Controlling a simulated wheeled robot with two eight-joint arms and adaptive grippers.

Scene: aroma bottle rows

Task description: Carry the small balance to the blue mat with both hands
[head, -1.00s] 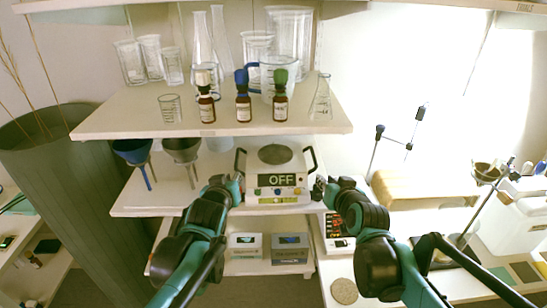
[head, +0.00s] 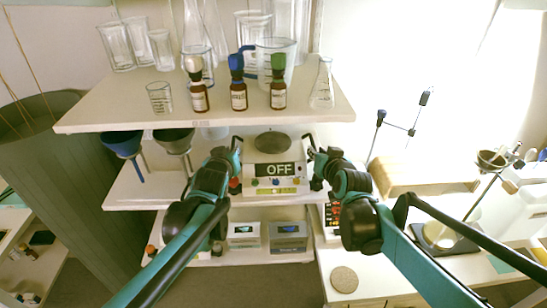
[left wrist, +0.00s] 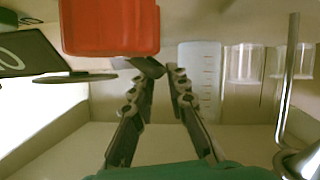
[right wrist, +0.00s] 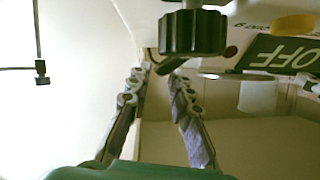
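The white device with an OFF display (head: 274,171), which I take as the small balance, stands on the middle shelf. It has a round dark top plate and a black handle on each side; its panel shows partly in the right wrist view (right wrist: 285,55). My left gripper (head: 236,146) is at its left handle; in the left wrist view the fingertips (left wrist: 162,74) are apart near a dark bar. My right gripper (head: 312,154) is at the right handle; its fingertips (right wrist: 160,72) are apart near a dark strip. No grip is evident. I cannot pick out a blue mat for certain.
The upper shelf (head: 200,118) overhangs with brown bottles and glassware. Funnels (head: 122,143) hang left of the device. Two small boxes (head: 288,236) sit on the lower shelf. At right, a bench holds a red-digit instrument (head: 333,217), a cork disc (head: 344,279) and a wooden block (head: 425,175).

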